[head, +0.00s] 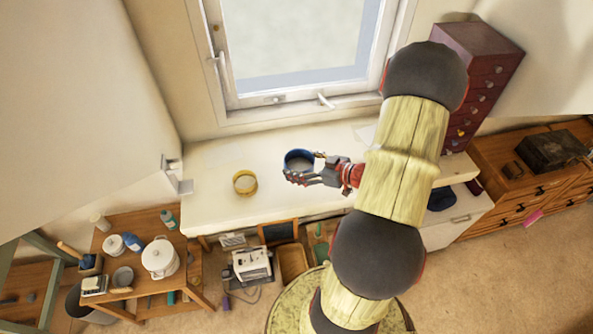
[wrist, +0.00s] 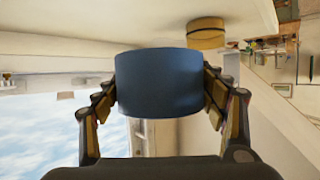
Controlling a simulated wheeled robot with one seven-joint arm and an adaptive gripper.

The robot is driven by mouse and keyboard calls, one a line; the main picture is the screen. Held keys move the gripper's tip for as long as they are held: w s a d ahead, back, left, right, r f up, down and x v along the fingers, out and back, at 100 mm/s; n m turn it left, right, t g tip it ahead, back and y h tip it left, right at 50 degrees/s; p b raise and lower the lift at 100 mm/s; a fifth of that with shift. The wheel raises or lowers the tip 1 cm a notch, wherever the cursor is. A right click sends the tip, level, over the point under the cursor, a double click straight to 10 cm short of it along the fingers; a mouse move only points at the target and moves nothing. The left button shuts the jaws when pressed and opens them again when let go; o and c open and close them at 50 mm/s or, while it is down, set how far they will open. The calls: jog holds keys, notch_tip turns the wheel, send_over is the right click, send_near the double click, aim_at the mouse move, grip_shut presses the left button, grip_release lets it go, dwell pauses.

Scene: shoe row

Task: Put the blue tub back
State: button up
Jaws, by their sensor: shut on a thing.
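The blue tub (head: 299,160) is a short round open tub with a grey-blue inside, over the white counter (head: 215,212) below the window. My gripper (head: 304,176) is shut on it from the right. In the wrist view the blue tub (wrist: 160,83) fills the middle, with a finger on each side of my gripper (wrist: 160,95). I cannot tell whether the tub touches the counter or is held above it. A yellow tub (head: 245,183) stands on the counter to the left of the blue one; it also shows in the wrist view (wrist: 206,35).
The window (head: 300,45) is behind the counter. A dark red drawer unit (head: 480,75) stands at the right. A wooden table (head: 195,270) at the lower left holds a white pot (head: 160,258). The counter left of the yellow tub is mostly clear.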

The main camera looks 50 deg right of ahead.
aim_at(296, 165)
jog(key=w+f, duration=0.1)
jog(key=f, duration=0.1)
jog(key=w+d+f, duration=0.2)
jog(key=f, duration=0.1)
jog(key=shift+w+d+f, duration=0.25)
jog(key=shift+w+f, duration=0.05)
jog(key=shift+w, duration=0.1)
jog(key=shift+w+d+f, duration=0.1)
jog(key=shift+f, duration=1.55)
jog(key=shift+f, duration=0.1)
jog(key=shift+f, duration=0.15)
jog(key=o, duration=1.2)
jog(key=shift+o, duration=0.9)
